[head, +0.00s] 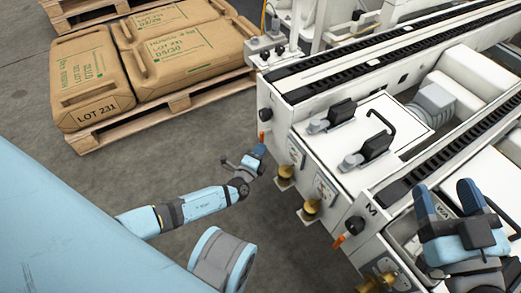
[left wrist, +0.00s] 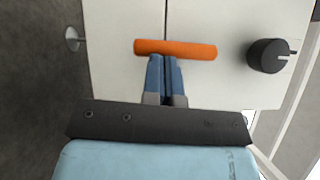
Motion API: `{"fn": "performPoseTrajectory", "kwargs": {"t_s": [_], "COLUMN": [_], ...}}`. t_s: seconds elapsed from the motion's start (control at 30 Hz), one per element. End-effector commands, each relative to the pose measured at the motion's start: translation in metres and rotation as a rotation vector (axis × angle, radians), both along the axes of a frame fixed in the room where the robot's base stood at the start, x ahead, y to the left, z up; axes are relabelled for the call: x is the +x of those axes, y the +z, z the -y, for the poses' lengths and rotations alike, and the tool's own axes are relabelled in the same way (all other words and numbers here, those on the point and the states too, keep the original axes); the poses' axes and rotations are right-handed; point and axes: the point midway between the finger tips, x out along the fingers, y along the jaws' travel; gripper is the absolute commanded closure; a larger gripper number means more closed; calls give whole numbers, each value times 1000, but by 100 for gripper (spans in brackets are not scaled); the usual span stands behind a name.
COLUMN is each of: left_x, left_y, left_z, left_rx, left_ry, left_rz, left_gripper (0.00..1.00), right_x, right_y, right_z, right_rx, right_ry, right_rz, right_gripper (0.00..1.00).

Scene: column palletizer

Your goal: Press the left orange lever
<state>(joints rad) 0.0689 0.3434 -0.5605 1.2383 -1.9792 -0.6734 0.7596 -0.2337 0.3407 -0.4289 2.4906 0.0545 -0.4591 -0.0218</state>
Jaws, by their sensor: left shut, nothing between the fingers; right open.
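The left orange lever (head: 262,137) is on the near left end of the white machine, below a black knob (head: 265,114). In the left wrist view the lever (left wrist: 190,50) is an orange bar lying nearly level across a white panel. My left gripper (head: 258,151) is shut and empty, with its blue fingertips at the lever. In the left wrist view the fingertips (left wrist: 164,58) meet the bar's lower edge left of its middle; I cannot tell whether they touch it. My right gripper (head: 472,197) is open and empty over the machine's right part.
A second orange lever (head: 339,242) sits further right beside another black knob (head: 354,225). Brass-coloured fittings (head: 311,207) stick out low on the front. Brown sacks lie on a wooden pallet (head: 150,122) at the left. Grey floor is free between pallet and machine.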

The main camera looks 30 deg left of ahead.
Motion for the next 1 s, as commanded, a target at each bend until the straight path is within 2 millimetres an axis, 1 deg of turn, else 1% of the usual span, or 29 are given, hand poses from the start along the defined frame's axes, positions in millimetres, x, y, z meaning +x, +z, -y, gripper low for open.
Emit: {"fn": "performPoseTrajectory", "kwargs": {"t_s": [0.17, 0.37, 0.7, 1.0], "left_x": [2, 7, 16, 24], "left_y": [-1, -3, -5, -1], "left_z": [-4, -10, -25, -38], "left_rx": [52, 166, 442, 688], "left_ry": [1, 1, -1, -1], "left_rz": [30, 98, 261, 406], "left_gripper": [100, 100, 100, 100], "right_x": [0, -1, -1, -1], "right_y": [1, 3, 3, 1], "right_z": [0, 0, 1, 1], "right_rx": [1, 2, 1, -2], "right_ry": [0, 1, 1, 1], "right_rz": [1, 5, 6, 3], "right_gripper": [37, 37, 37, 37]}}
